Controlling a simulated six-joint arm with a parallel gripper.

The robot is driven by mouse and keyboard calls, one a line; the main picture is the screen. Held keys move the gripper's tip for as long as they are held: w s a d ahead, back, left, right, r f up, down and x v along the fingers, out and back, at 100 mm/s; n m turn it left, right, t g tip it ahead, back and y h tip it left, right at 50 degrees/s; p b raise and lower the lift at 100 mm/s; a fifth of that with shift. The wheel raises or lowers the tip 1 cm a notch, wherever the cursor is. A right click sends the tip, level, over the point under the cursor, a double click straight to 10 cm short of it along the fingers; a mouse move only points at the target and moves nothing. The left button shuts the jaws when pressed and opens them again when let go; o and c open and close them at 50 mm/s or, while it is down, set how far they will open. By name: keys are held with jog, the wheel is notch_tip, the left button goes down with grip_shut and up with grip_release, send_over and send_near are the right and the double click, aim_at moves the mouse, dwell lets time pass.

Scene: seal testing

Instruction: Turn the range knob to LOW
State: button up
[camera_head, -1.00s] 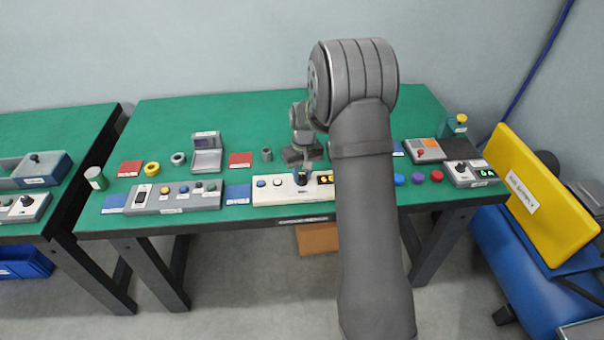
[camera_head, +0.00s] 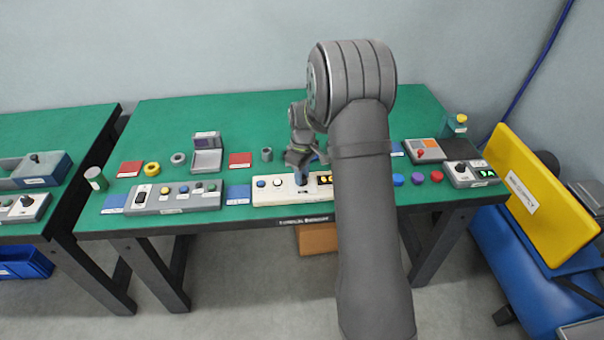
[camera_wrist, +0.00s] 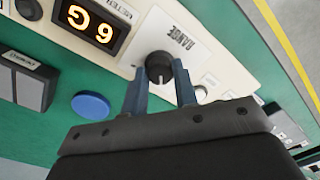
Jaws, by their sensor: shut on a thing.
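The range knob (camera_wrist: 159,67) is a round black knob with a pale pointer line, on a white panel (camera_wrist: 205,58) beside the word RANGE in the wrist view. My gripper (camera_wrist: 160,88) has its two blue-grey fingers on either side of the knob and is shut on it. In the head view my gripper (camera_head: 301,178) reaches down to the white panel (camera_head: 270,198) at the table's front edge; the knob is hidden there by the fingers. The LOW marking cannot be read in either view.
A lit display (camera_wrist: 92,24) sits on the panel near the knob. A blue disc (camera_wrist: 91,106) lies on the green table close to my gripper. A grey control box (camera_head: 172,198) stands left of the panel. The table behind is partly clear.

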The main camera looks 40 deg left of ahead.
dwell(0.4)
jog(key=o, duration=1)
jog(key=r, duration=1.7)
jog(key=shift+w+r, duration=0.25)
jog(key=shift+w, duration=0.05)
jog(key=shift+f, duration=0.1)
jog(key=f, duration=1.7)
jog(key=shift+s+f, duration=0.15)
jog(key=shift+s, duration=0.15)
